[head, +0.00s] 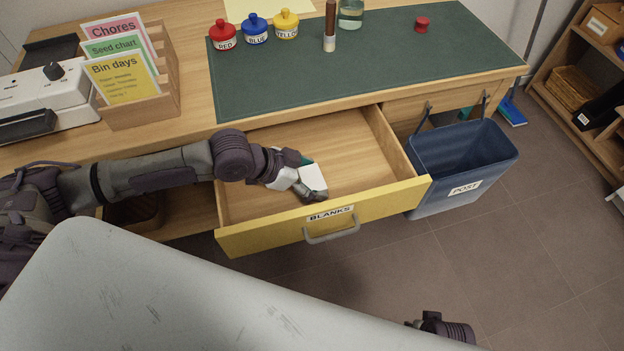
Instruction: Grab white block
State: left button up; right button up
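A white block (314,177) is at my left gripper (309,178), inside the open yellow drawer (244,240) labelled BLANKS. The block appears between the fingers, one dark finger along its near side and the other partly hidden behind it. I cannot tell whether the fingers are pressed on it or whether it still touches the drawer floor. A dark part of my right arm or gripper (428,324) shows at the bottom edge, mostly hidden behind the pale grey surface; its fingers are not clear.
The drawer floor around the block looks bare. On the desk are a green mat (400,60), red, blue and yellow bottles (256,30), a brush (330,28), a glass jar (350,14), a red stamp-like piece (422,24) and a card rack (150,108).

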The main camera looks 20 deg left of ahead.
pick_arm(q)
jog(key=c, duration=0.7)
jog(key=shift+r, duration=0.1)
